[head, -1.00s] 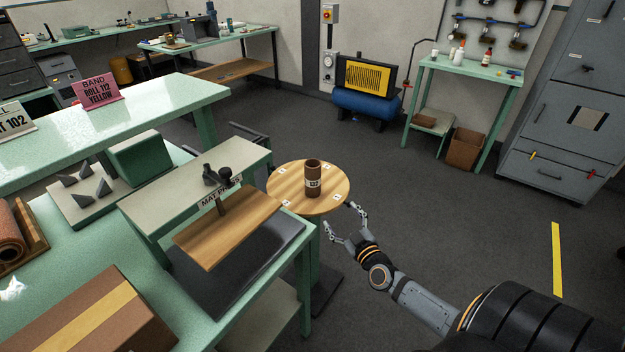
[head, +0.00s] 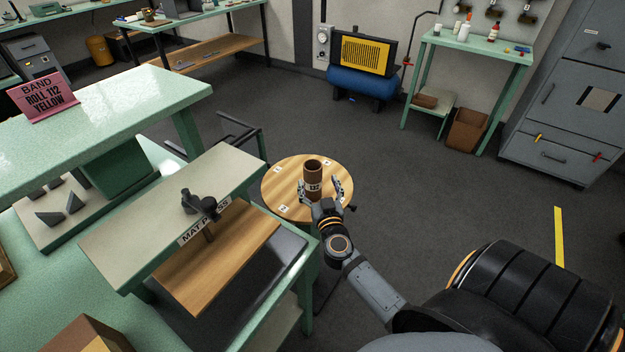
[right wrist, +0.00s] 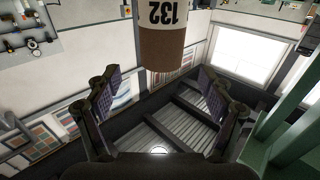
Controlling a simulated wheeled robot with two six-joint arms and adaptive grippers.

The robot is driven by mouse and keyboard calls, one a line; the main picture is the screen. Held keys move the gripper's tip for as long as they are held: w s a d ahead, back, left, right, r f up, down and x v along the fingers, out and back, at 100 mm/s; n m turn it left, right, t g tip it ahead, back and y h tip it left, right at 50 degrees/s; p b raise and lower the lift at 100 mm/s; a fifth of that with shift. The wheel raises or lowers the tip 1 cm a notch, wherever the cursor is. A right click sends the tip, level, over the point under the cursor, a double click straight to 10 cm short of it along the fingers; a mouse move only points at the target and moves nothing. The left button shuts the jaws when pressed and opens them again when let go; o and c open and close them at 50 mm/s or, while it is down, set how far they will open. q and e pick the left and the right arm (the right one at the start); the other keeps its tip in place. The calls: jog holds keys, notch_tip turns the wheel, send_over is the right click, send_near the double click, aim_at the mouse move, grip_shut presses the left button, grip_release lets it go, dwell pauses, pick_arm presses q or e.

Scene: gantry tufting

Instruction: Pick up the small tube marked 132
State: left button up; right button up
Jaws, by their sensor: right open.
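The small brown tube (head: 313,168) with a white label stands upright on the round wooden table top. In the right wrist view the tube (right wrist: 172,48) appears upside down at the top, and its label reads 132. My right gripper (head: 322,188) is open at the near side of the tube, with one finger toward each side of it. In the right wrist view its fingers (right wrist: 153,88) are spread wide, and the tube shows between and beyond them. I cannot tell whether either finger touches it. My left gripper is not in view.
The round table top (head: 283,193) carries small numbered tags near its rim. The mat press (head: 180,220) stands close by on the left, on a green bench. A blue compressor (head: 362,85) and a green side table (head: 480,42) stand farther back. Open floor lies to the right.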

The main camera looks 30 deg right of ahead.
aim_at(315, 176)
jog(key=shift+w+d+f, duration=0.25)
jog(key=shift+w+d, duration=0.15)
jog(key=shift+w, duration=0.35)
jog(key=shift+w+d+f, duration=0.1)
jog(key=shift+w, duration=0.7)
jog(key=x, duration=0.2)
jog(key=b+x, duration=0.1)
jog(key=shift+w+d+f, duration=0.1)
jog(key=shift+w+f, duration=0.15)
jog(key=shift+w, duration=0.2)
jog(key=shift+r, duration=0.15)
jog(key=shift+c, duration=1.4)
jog(key=c, duration=0.7)
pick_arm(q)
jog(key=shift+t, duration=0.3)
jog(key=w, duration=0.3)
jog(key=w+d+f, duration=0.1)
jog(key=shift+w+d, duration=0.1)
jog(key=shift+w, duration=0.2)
pick_arm(e)
jog(key=c, duration=0.3)
